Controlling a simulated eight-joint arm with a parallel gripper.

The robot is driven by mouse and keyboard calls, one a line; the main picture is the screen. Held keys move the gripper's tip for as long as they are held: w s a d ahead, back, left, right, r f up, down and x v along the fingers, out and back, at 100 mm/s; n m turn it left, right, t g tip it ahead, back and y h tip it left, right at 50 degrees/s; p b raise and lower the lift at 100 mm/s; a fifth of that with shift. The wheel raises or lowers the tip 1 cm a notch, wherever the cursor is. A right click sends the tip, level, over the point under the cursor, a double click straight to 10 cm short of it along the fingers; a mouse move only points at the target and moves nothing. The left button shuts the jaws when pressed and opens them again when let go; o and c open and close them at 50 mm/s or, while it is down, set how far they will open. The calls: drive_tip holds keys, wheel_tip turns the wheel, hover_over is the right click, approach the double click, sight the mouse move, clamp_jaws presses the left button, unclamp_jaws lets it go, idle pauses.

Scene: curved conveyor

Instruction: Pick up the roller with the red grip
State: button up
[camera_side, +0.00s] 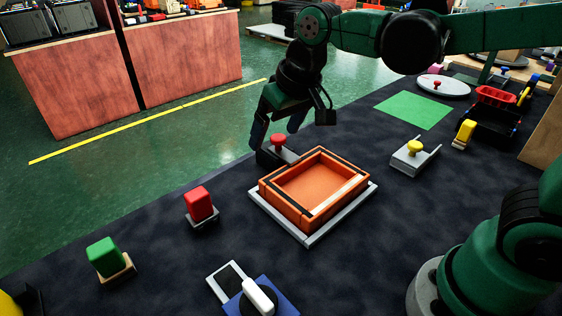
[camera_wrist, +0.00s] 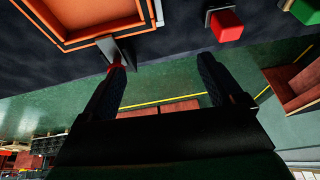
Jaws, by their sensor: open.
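A round red grip (camera_side: 278,141) stands on a grey metal piece behind the orange tray; I cannot tell for sure that this is the roller. In the wrist view a red part (camera_wrist: 117,58) shows at the tip of the left finger, mostly hidden. My gripper (camera_side: 279,138) is open, pointing down close by this red grip; it shows at the bottom of the wrist view (camera_wrist: 161,68) with nothing between its fingers. A red block (camera_side: 199,203) on a grey base stands to the left and shows in the wrist view (camera_wrist: 227,25).
The orange tray (camera_side: 338,207) stands on a white base beside my gripper. A green block (camera_side: 105,256) lies at lower left. A yellow-knobbed grey piece (camera_side: 414,149), a green mat (camera_side: 413,110) and a white disc with a red knob (camera_side: 443,90) lie right. Dark tabletop between is bare.

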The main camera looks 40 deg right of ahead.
sight(196, 193)
drive_tip(key=w+a+f+g, duration=0.1)
drive_tip(key=w+a+f, duration=0.1)
drive_tip(key=a, duration=0.2)
drive_tip(key=w+a+f+g, duration=0.1)
drive_tip(key=w+a+f, duration=0.1)
drive_tip(key=a+f, duration=0.1)
drive_tip(key=w+a+f+g, duration=0.2)
drive_tip(key=a, duration=0.3)
drive_tip(key=shift+w+f+h, duration=0.3)
drive_tip(key=shift+w+h, duration=0.1)
drive_tip(key=shift+a+f, duration=0.15)
drive_tip(key=shift+f, duration=2.85)
drive_tip(key=c, duration=1.3)
wheel_tip(196, 193, up, 20)
